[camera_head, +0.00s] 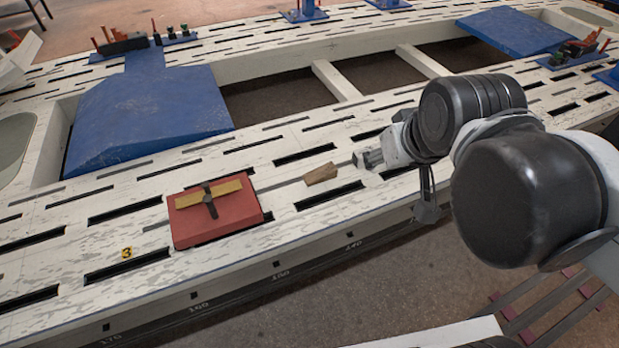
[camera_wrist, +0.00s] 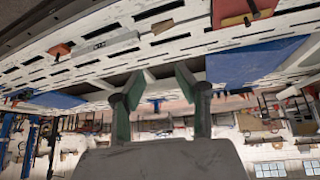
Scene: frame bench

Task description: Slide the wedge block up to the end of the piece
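A small brown wooden wedge block (camera_head: 321,174) lies on the slotted white bench, right of a red block. A narrow grey strip (camera_head: 285,183) runs along the bench between the red block and the wedge; I cannot tell whether the wedge touches it. In the wrist view the wedge (camera_wrist: 162,26) shows near the top, beyond my fingers. My gripper (camera_wrist: 165,73) is open, its two dark green fingers apart with nothing between them. In the head view my gripper (camera_head: 427,205) is right of the wedge and clear of it, partly hidden by my arm.
The red block (camera_head: 186,230) carries a yellow bar with a dark clamp. Blue sloped plates (camera_head: 150,115) and (camera_head: 515,30) are fixed across the frame. Long slots cut the bench top, and large openings lie behind. A small pale metal part (camera_head: 369,159) sits right of the wedge.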

